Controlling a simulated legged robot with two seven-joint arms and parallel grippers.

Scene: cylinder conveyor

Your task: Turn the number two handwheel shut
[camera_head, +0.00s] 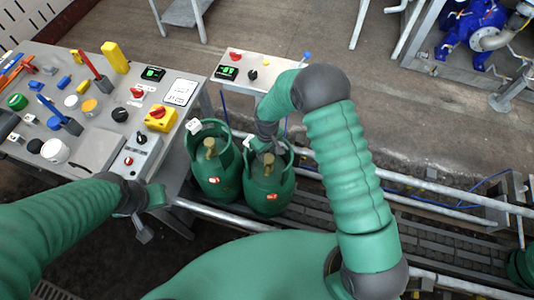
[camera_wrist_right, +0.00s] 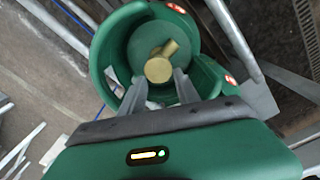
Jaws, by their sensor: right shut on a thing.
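Two green gas cylinders with open-sided collars stand side by side on the conveyor: the left cylinder (camera_head: 216,182) and the right cylinder (camera_head: 268,194). A brass valve (camera_head: 210,149) tops the left one. My right gripper (camera_head: 264,148) reaches down into the right cylinder's collar. In the right wrist view, its two grey fingers (camera_wrist_right: 161,82) are shut on the brass handwheel (camera_wrist_right: 160,64) inside the green collar (camera_wrist_right: 105,50). I cannot read any number on the cylinders. My left gripper (camera_head: 143,232) hangs at the lower left, beside the control desk, apart from both cylinders; its jaw opening is unclear.
A control desk (camera_head: 185,60) with buttons, levers and switches stands at the left. A smaller panel (camera_head: 262,62) stands behind the cylinders. Metal rails (camera_head: 430,186) run along the roller conveyor (camera_head: 420,228) to the right. Another green cylinder (camera_head: 521,266) shows at the right edge.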

